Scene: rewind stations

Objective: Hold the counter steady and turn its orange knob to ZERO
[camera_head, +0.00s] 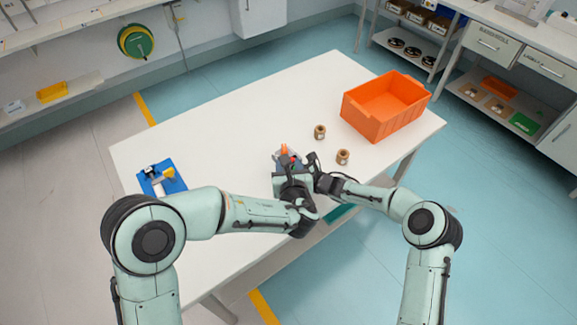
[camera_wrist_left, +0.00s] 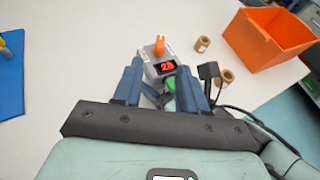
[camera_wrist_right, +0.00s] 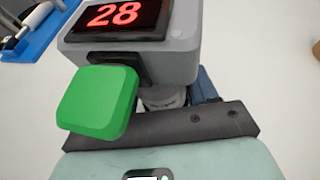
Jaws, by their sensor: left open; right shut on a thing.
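The grey counter (camera_wrist_left: 152,72) stands on the white table with its red display (camera_wrist_left: 166,66) reading 28. Its orange knob (camera_wrist_left: 160,47) is on the far side of the display and also shows in the head view (camera_head: 284,148). A green paddle (camera_wrist_right: 98,101) sticks out of the counter's near side. My left gripper (camera_wrist_left: 160,74) is open, its fingers either side of the counter's near end. My right gripper (camera_head: 307,164) is shut on the counter's near side; its fingertips are mostly hidden by the green paddle in the right wrist view, so the exact contact is unclear.
Two brown spools (camera_head: 320,132) (camera_head: 343,156) stand right of the counter. An orange bin (camera_head: 385,108) sits at the table's back right. A blue tray (camera_head: 163,180) with small items lies at the left. The table between tray and counter is clear. My arms meet closely at the counter.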

